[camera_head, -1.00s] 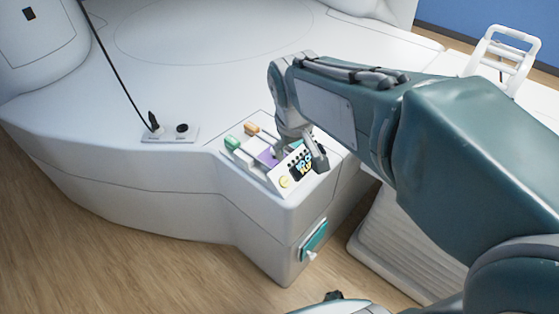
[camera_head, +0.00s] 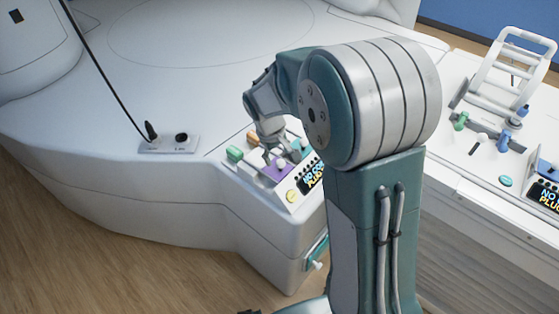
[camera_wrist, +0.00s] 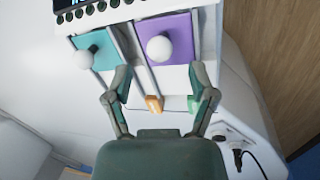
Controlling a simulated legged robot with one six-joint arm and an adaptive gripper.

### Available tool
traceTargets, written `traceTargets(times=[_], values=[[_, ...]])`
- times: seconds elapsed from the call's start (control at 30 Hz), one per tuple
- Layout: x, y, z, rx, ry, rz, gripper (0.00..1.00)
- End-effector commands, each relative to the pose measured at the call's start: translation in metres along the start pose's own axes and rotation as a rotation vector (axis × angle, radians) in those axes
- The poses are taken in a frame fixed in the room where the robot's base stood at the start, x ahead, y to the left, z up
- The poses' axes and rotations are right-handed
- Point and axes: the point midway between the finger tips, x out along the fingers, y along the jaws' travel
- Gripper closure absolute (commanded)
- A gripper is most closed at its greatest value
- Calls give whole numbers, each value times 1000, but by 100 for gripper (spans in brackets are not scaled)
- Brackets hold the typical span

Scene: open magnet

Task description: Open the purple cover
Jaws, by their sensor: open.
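The purple cover (camera_head: 275,173) lies on the control panel on the near corner of the white machine. In the wrist view the purple cover (camera_wrist: 178,38) looks closed and flat, with a round white knob (camera_wrist: 160,48) on it. My gripper (camera_wrist: 160,72) is open and empty. Its fingers are spread on either side of the knob's line, with the knob just beyond the fingertips; I cannot tell their height above it. In the head view my gripper (camera_head: 274,155) is over the panel and partly hides the cover.
A teal cover with its own white knob (camera_wrist: 84,60) is beside the purple one. Green (camera_head: 234,153) and orange (camera_wrist: 153,103) parts are close by. A lit display (camera_head: 310,178) borders the panel. A socket plate with a cable (camera_head: 168,144) is to the left.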

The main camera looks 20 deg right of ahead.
Motion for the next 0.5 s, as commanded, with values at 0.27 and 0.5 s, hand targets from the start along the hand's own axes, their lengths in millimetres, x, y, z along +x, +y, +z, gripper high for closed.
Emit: traceTargets(times=[0.27,0.5], values=[[33,0,1,0,-1,0,27],[36,0,0,0,1,0,27]])
